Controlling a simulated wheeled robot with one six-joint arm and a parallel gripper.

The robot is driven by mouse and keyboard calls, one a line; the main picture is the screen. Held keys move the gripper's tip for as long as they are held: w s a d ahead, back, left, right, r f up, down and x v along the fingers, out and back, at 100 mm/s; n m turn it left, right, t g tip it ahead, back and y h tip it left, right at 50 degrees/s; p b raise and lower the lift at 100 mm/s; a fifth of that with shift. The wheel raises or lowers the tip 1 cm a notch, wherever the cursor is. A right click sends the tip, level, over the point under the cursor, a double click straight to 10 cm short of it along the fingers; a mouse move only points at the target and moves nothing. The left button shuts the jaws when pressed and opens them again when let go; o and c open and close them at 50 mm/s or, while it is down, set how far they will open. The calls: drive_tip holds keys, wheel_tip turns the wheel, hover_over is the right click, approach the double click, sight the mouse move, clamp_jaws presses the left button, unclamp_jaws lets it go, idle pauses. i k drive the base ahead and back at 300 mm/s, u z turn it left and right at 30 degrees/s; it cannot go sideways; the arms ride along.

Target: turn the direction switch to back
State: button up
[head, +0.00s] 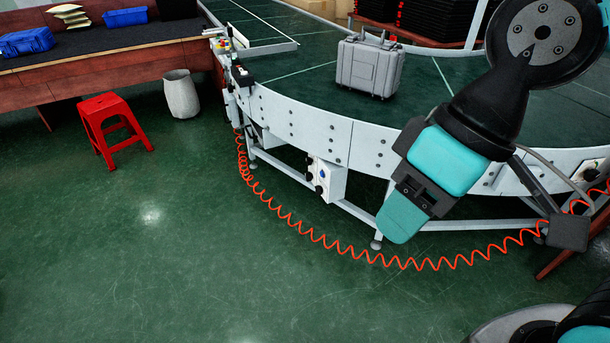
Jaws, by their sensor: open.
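A white control box (327,180) hangs under the outer side of the curved conveyor. It has dark knobs on its left side and a small blue spot on its front. The direction switch may be one of these knobs, but its marking and position are too small to read. My gripper (402,220), teal and black, points down and left in front of the conveyor's side, to the right of the box and apart from it. It is open, with nothing seen in it. The gap between its fingers is hard to make out from this side.
A grey case (370,64) stands on the conveyor belt (300,62). An orange coiled hose (330,243) hangs in front of the conveyor legs. A red stool (110,125) and grey bin (181,95) stand left. The green floor in front is clear.

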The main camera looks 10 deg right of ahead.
sight(309, 175)
drive_tip(key=u, duration=1.4)
drive_tip(key=i, duration=3.65)
drive_tip(key=z, duration=3.85)
